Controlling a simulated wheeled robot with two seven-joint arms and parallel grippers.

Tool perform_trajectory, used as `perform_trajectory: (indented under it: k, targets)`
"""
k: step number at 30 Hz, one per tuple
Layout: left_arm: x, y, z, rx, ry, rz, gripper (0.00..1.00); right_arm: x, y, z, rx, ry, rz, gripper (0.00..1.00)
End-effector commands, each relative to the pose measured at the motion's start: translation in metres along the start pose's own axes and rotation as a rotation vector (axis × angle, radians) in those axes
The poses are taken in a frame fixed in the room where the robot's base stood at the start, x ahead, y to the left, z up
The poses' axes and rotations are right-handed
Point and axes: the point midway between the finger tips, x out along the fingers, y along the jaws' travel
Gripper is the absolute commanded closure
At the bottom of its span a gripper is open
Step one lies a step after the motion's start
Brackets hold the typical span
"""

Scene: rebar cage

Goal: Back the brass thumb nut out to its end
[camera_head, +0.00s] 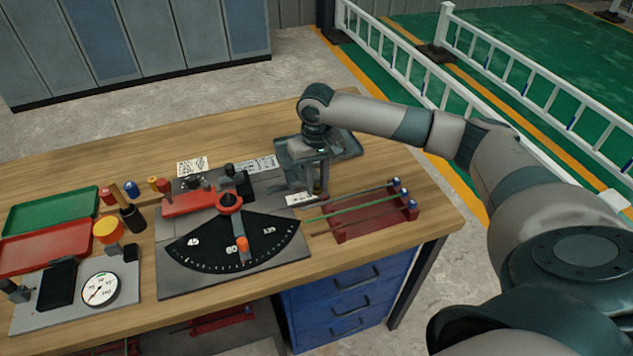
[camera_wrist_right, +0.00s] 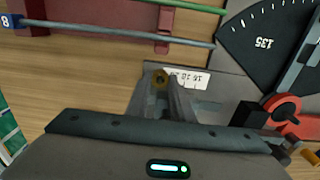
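The brass thumb nut (camera_wrist_right: 160,78) shows in the right wrist view as a small round brass piece with a dark centre, beside a white scale label (camera_wrist_right: 188,79). My right gripper (camera_wrist_right: 168,88) has its fingers close together at the nut and appears shut on it; the fingers hide part of the nut. In the head view my right gripper (camera_head: 317,190) points down at the right rear of the grey bending plate (camera_head: 180,282), and the nut cannot be made out there. My left gripper is not in view.
A black angle dial (camera_head: 205,245) with a red pivot (camera_head: 229,202) lies left of the gripper. A red rack (camera_head: 375,219) with rods stands to the right. Red (camera_head: 45,245) and green (camera_head: 50,208) trays and a gauge (camera_head: 101,289) are at the left.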

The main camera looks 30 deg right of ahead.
Motion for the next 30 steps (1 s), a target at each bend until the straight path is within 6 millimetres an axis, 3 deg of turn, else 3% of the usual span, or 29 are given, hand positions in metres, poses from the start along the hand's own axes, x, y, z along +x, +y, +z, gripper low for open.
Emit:
perform_trajectory:
  k: [14, 30]
  targets:
    - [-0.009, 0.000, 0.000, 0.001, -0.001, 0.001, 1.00, -0.002, 0.000, 0.000, -0.044, -0.001, 0.001, 1.00]
    - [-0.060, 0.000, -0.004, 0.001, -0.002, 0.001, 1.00, -0.005, 0.000, 0.001, -0.413, -0.003, 0.001, 1.00]
